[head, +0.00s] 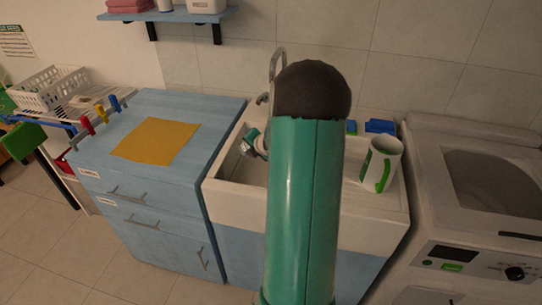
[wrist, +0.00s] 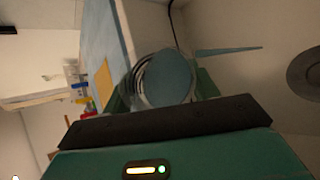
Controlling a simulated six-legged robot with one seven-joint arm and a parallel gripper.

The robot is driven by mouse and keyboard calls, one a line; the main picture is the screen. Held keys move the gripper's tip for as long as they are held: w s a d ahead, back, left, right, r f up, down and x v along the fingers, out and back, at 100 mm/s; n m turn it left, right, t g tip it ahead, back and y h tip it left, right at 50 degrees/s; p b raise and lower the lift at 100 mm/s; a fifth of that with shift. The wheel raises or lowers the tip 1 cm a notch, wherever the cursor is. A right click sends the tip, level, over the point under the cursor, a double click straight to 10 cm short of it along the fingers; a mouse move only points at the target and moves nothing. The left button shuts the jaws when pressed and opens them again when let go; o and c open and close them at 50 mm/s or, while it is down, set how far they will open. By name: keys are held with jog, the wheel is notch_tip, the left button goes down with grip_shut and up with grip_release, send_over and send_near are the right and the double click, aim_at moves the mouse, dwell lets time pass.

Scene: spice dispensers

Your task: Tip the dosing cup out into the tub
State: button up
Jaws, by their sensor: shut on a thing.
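The tub is the white basin (head: 222,193) set in the blue cabinet; its inside and round drain (wrist: 312,72) show in the wrist view. My gripper (wrist: 162,92) is over the basin, shut on the dosing cup (wrist: 167,80), a small round cup with a ringed side and a blue-grey face. The cup is tilted. A tapering blue streak (wrist: 228,50) runs from near its rim toward the drain side and looks like liquid. In the head view my green arm hides most of the basin, and only a bit of the gripper shows left of it.
The faucet (head: 277,65) rises behind my arm. A yellow cloth (head: 157,141) lies on the blue cabinet; the washing machine (head: 470,215) stands right.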

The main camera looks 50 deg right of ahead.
jog(key=shift+s+r, duration=0.1)
jog(key=shift+r, duration=0.05)
dwell(0.3)
jog(key=shift+t, duration=0.3)
jog(key=shift+p, duration=0.35)
jog(key=shift+r+m, duration=0.15)
jog(key=shift+m, duration=0.15)
jog(key=shift+y, duration=0.3)
